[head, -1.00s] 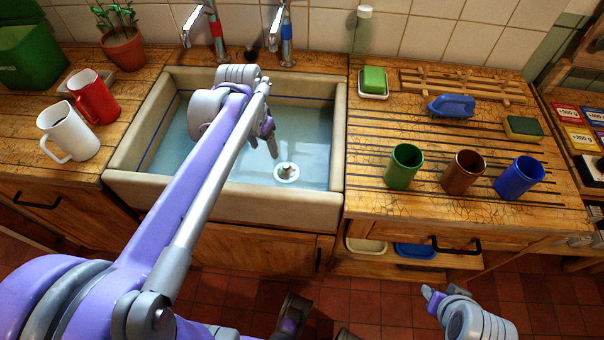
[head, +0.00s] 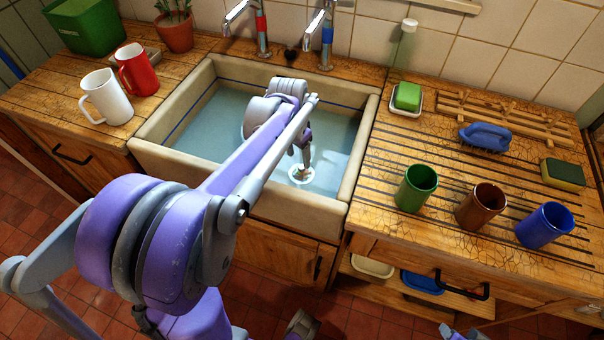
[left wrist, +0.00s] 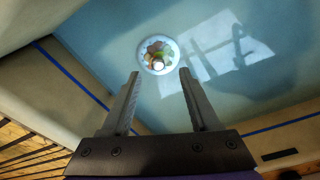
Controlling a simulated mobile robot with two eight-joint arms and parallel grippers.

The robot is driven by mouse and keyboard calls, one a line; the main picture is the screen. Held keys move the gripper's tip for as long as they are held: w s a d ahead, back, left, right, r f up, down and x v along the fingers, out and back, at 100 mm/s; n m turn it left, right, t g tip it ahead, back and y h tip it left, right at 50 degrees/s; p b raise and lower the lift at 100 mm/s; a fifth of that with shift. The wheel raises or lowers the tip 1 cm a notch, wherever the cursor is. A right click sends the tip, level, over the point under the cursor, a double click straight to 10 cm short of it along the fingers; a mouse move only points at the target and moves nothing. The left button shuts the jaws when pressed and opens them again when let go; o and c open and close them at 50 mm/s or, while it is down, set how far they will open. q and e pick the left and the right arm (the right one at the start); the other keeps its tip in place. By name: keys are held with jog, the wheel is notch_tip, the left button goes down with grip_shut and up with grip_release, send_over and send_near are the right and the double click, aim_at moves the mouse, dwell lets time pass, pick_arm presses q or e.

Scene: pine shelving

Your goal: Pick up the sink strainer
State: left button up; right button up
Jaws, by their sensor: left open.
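The sink strainer (head: 301,175), a small white disc with coloured bits and a knob in its middle, lies in the water-blue sink basin (head: 216,117). In the left wrist view the strainer (left wrist: 146,49) is just beyond my fingertips, centred between them. My left gripper (head: 305,160) is over the basin, close above the strainer. Its two fingers are apart with nothing between them in the left wrist view (left wrist: 159,75). My right gripper (head: 458,332) shows only in part at the bottom edge of the head view.
Two taps (head: 327,45) rise behind the sink. White mug (head: 108,100) and red mug (head: 138,72) stand left of it. The drainboard on the right holds green (head: 415,188), brown (head: 480,207) and blue (head: 544,226) cups. The sink's pale rim surrounds the basin.

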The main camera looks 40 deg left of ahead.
aim_at(301, 167)
pick_arm(q)
jog(key=f, duration=0.3)
jog(key=w+f, duration=0.1)
jog(key=f, duration=0.1)
jog(key=shift+d+f, duration=0.1)
jog(key=shift+d, duration=0.1)
jog(key=shift+s, duration=0.1)
grip_shut()
